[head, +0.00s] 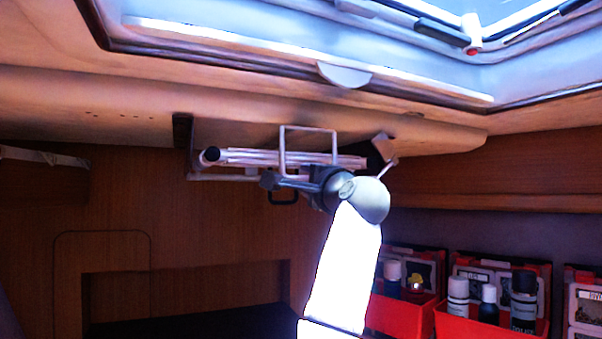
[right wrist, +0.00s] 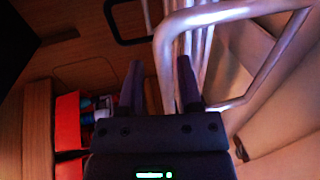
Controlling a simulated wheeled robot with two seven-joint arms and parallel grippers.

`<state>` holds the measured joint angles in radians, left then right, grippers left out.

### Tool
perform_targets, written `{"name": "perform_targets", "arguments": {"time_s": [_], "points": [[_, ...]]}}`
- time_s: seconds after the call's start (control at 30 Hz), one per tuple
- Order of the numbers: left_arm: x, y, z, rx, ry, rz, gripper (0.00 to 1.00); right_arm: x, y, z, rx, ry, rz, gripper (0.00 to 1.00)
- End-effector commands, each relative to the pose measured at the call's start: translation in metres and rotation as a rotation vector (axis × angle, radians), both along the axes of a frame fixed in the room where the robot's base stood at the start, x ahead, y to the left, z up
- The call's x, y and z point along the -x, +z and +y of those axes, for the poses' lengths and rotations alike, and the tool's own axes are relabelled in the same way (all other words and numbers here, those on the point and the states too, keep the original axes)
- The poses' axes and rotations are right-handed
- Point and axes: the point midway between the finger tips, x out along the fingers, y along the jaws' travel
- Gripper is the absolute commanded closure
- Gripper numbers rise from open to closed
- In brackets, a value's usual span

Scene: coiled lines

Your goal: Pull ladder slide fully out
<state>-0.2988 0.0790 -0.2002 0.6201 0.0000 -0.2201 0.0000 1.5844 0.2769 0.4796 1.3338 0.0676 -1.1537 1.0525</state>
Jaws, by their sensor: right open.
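The ladder slide (head: 240,157) is a bundle of pale metal tubes stowed level under the ceiling panel, below the hatch. A squared tube loop (head: 308,130) stands up from it. My right gripper (head: 322,186) is at the ladder's right part, just below the loop. In the right wrist view its two dark fingers (right wrist: 160,86) are apart, and a bent ladder tube (right wrist: 164,62) shows between them. I cannot tell whether either finger touches the tube. My left gripper is not in view.
Red bins (head: 470,325) with several bottles stand at the lower right. A black handle (head: 283,199) is on the wood panel behind the ladder. The ceiling panel (head: 330,104) is close above. The space at the lower left looks clear.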

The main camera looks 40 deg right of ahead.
Motion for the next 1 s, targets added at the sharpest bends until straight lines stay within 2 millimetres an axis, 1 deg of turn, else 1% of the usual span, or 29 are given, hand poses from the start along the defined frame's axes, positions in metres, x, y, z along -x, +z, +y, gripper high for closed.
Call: {"name": "perform_targets", "arguments": {"time_s": [0.1, 0.27, 0.3, 0.33, 1.0], "points": [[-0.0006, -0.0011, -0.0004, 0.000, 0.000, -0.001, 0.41, 0.0031, 0.0010, 0.0040, 0.003, 0.001, -0.002, 0.55], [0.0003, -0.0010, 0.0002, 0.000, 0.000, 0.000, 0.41, 0.0030, 0.0010, 0.0037, 0.002, 0.001, -0.002, 0.89], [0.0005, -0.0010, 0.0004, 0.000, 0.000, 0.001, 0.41, 0.0023, 0.0007, 0.0029, 0.002, 0.001, -0.002, 0.97], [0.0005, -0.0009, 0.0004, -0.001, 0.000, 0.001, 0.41, 0.0019, 0.0006, 0.0024, 0.002, 0.001, -0.002, 1.00], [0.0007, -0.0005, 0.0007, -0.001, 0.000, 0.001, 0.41, 0.0045, 0.0040, 0.0030, 0.004, -0.002, -0.010, 1.00]]}}
